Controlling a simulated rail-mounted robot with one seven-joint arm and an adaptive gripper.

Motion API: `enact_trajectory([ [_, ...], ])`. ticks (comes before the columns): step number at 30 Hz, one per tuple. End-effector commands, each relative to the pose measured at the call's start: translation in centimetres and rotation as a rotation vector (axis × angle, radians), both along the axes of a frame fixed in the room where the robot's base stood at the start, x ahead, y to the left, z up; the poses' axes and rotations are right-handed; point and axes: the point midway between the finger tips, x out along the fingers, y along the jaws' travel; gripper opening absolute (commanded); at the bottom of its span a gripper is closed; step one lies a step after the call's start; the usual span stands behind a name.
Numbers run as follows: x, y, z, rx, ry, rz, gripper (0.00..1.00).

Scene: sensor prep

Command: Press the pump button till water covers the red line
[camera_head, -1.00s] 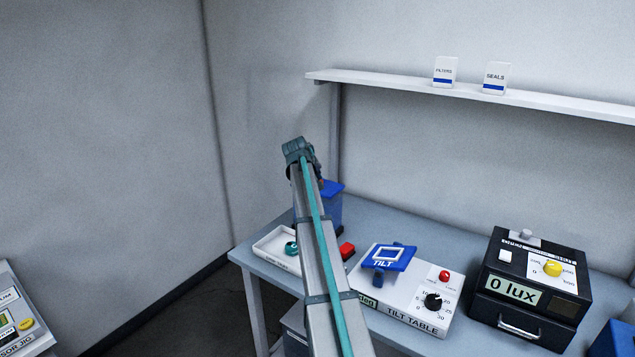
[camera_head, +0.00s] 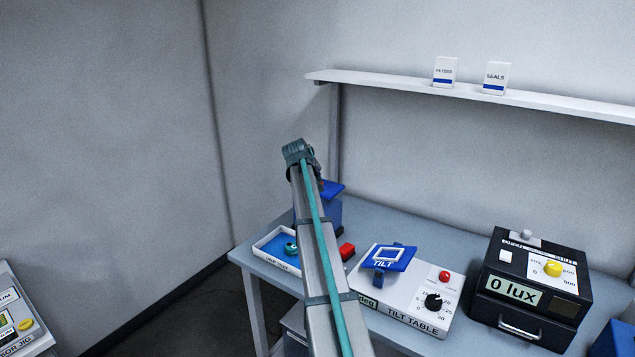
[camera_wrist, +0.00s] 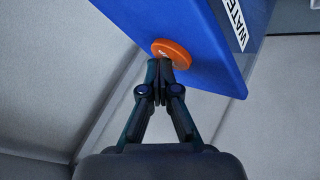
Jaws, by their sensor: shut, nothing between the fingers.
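My gripper (camera_wrist: 160,66) is shut and empty in the wrist view. Its fingertips are at the round orange button (camera_wrist: 176,54), overlapping its lower edge and apparently touching it. The button sits on the face of a blue box (camera_wrist: 205,30) labelled "WATE...", with the rest of the label cut off. In the head view the blue box (camera_head: 329,215) stands at the back left of the table, partly behind my arm. In front of it lies a shallow tray (camera_head: 262,254) with a blue inside. A small teal thing (camera_head: 290,248) is in it. I cannot make out a red line.
A shelf (camera_head: 400,84) with two cards runs along the wall above. The strip of table behind the devices is clear.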

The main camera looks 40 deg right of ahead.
Motion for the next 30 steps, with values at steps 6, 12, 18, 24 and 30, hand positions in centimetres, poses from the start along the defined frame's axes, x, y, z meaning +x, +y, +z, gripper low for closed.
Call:
enact_trajectory([
  [6, 0.0, 0.0, 0.9, 0.002, 0.001, -0.001, 0.00],
  [12, 0.0, 0.0, 1.9, 0.002, 0.001, -0.001, 0.00],
  [18, 0.0, 0.0, 2.1, 0.001, 0.001, 0.000, 0.00],
  [24, 0.0, 0.0, 2.2, 0.000, 0.001, -0.001, 0.00],
  [30, 0.0, 0.0, 3.1, 0.000, 0.000, 0.000, 0.00],
])
